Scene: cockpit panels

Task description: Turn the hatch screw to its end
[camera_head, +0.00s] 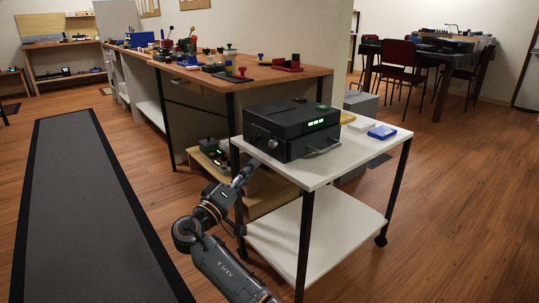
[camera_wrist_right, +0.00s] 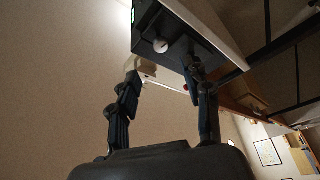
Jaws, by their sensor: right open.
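The black box (camera_head: 293,128) stands on the white cart and has a green-lit display on one face. A small round silver knob (camera_head: 272,143), which looks like the hatch screw, is on its left-facing side. The knob also shows in the right wrist view (camera_wrist_right: 161,46), on the dark box face beyond the fingertips. My right gripper (camera_head: 250,166) is just left of and below the box, apart from the knob. In the right wrist view its two fingers (camera_wrist_right: 161,75) are spread with nothing between them. My left gripper is not in view.
The white cart (camera_head: 337,166) also carries a blue item (camera_head: 382,132) and a yellow item (camera_head: 347,117) right of the box. A handle (camera_head: 323,147) sticks out from the box's front. A long wooden workbench (camera_head: 200,75) stands behind. A dark floor mat (camera_head: 85,210) lies clear at left.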

